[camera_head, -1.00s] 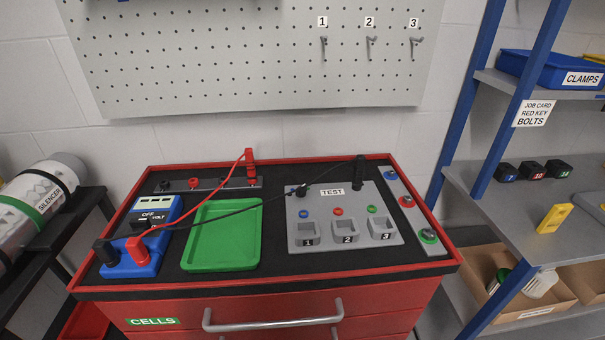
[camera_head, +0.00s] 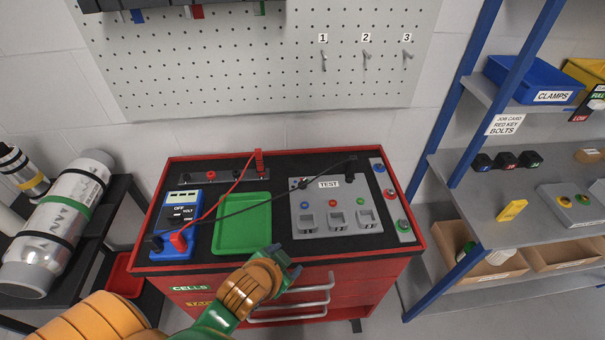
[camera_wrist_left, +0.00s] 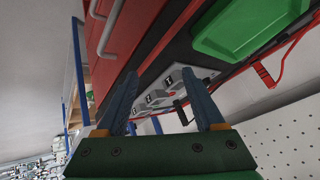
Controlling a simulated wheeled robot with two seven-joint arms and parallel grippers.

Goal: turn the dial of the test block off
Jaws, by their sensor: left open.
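The grey test block (camera_head: 335,225), labelled TEST, lies on the right part of the red cabinet's black top, with numbered sockets 1 to 3 and coloured buttons. A small dark knob-like part (camera_head: 301,184) sits at its upper left and a black upright plug (camera_head: 351,166) at its upper right. I cannot tell which is the dial, or its setting. My left gripper (camera_head: 287,262) is open and empty, in front of the cabinet's front edge and short of the block. In the left wrist view the block (camera_wrist_left: 172,92) shows partly between the open fingers (camera_wrist_left: 160,105). My right gripper is not in view.
A blue meter (camera_head: 172,240) with OFF and VOLT marks and a green tray (camera_head: 243,238) lie left of the block. Red and black leads cross above the tray.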

